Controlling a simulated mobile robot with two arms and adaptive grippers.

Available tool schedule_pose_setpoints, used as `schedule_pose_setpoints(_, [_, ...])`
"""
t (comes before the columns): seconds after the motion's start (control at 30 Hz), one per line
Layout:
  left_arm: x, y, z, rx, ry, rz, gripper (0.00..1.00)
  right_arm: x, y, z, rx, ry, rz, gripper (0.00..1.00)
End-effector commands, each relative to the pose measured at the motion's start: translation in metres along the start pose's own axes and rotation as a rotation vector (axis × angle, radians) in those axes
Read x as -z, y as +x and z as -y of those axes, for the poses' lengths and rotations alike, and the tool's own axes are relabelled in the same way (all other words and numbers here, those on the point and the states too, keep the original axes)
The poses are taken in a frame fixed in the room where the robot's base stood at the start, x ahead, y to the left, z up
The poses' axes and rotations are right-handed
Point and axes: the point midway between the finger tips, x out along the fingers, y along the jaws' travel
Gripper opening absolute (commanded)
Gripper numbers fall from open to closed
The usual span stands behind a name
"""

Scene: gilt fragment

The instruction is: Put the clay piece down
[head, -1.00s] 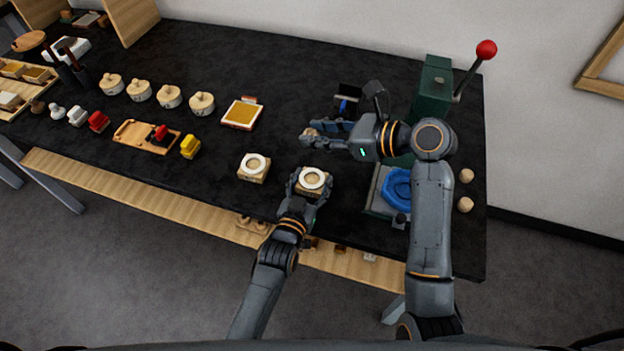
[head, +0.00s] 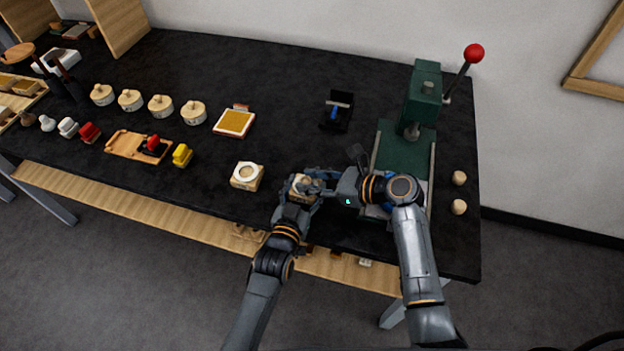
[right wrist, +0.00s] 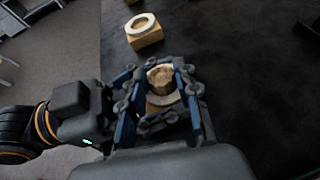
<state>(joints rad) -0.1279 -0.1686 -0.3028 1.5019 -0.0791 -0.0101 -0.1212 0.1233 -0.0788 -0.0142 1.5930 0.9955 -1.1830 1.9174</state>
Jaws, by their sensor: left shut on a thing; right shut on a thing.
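The clay piece (right wrist: 161,77) is a small tan lump between the blue-padded fingers of my right gripper (right wrist: 160,98). My right gripper, also in the head view (head: 310,186), is shut on it. A wooden block with a pale round ring (right wrist: 158,103) is under or just behind the clay piece; I cannot tell whether they touch. My left gripper (head: 296,196) is shut on this block at the table's front. In the head view the two grippers overlap and hide most of the block and clay.
A second ringed block (head: 247,176) stands to the left. A green press (head: 422,105) with a red-knobbed lever stands right, with two tan balls (head: 459,178) beside it. Several round lidded wooden pieces (head: 160,105) and a gold-topped tray (head: 235,122) are farther left.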

Motion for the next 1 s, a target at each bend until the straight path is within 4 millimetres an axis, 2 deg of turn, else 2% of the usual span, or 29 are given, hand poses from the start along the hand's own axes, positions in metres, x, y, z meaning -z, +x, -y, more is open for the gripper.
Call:
schedule_pose_setpoints(0.27, [-0.001,0.0,0.0,0.0,0.0,0.002,0.3,0.002,0.001,0.0,-0.001,0.0,0.0,0.05])
schedule_pose_setpoints(0.3, [-0.001,0.0,0.0,0.0,0.0,0.002,0.3,0.002,0.001,0.0,-0.001,-0.001,0.0,0.37])
schedule_pose_setpoints(0.4, [-0.001,0.0,0.0,0.0,0.0,0.002,0.3,0.002,0.001,0.0,-0.001,0.0,0.0,0.54])
schedule_pose_setpoints(0.77, [-0.001,0.0,0.0,0.0,0.0,0.002,0.3,-0.001,-0.001,0.0,0.0,-0.001,0.0,0.54])
schedule_pose_setpoints(0.87, [-0.001,0.0,0.0,0.0,0.0,0.002,0.3,0.001,-0.014,0.001,0.002,-0.001,-0.003,0.54])
schedule_pose_setpoints(1.0, [-0.001,0.0,0.0,0.0,0.0,0.002,0.3,0.001,-0.042,0.001,0.003,-0.002,-0.004,0.54])
